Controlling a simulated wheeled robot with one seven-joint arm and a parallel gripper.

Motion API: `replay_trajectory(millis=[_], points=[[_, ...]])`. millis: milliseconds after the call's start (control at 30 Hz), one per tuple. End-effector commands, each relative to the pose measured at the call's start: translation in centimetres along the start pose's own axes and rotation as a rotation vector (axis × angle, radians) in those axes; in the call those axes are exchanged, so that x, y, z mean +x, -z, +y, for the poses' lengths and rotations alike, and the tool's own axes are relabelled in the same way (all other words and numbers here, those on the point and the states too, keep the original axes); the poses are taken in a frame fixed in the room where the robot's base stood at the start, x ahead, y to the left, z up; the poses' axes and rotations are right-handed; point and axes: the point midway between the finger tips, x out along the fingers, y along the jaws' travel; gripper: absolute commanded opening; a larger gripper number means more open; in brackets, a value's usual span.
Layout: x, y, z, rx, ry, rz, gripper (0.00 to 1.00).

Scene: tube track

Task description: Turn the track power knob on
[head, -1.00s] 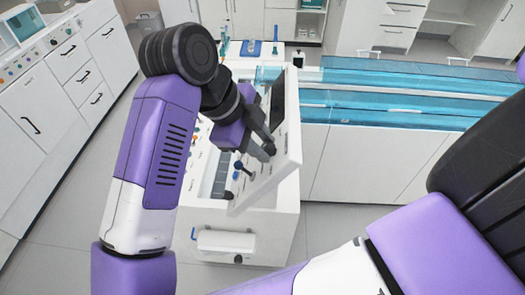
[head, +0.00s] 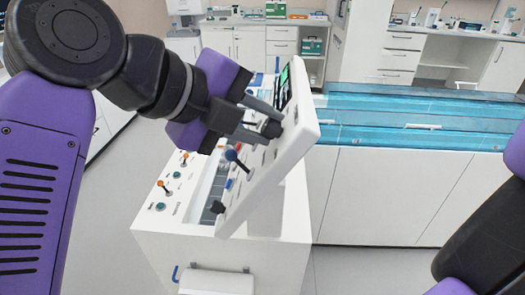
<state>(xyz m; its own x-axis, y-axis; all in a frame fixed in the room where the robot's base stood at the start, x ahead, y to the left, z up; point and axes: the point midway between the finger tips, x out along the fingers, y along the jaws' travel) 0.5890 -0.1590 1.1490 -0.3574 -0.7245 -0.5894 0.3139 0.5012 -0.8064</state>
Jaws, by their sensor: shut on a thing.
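The tilted white control panel (head: 302,133) stands on a white console and is seen from its side. My gripper (head: 262,124) is at the upper part of the panel's face, shut on a dark knob (head: 270,128). The fingers hide much of this knob, so I cannot read its label or its angle. A screen (head: 283,88) above it on the panel is lit, with green on it.
The console top (head: 150,225) carries small orange-tipped levers and green buttons at left. A long track with blue transparent covers (head: 400,118) runs right behind the panel. White cabinets (head: 235,42) line the back. Open floor lies left of the console.

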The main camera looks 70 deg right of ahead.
Motion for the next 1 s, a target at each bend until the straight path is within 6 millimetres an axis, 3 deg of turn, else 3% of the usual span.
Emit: replay_trajectory(millis=[33, 500, 1000], points=[[0.58, 0.01, 0.90, 0.034, 0.028, -0.002, 0.00], [0.37, -0.11, 0.94, 0.348, 0.266, -0.001, 0.00], [0.12, -0.17, 0.71, 0.485, 0.365, 0.000, 0.00]])
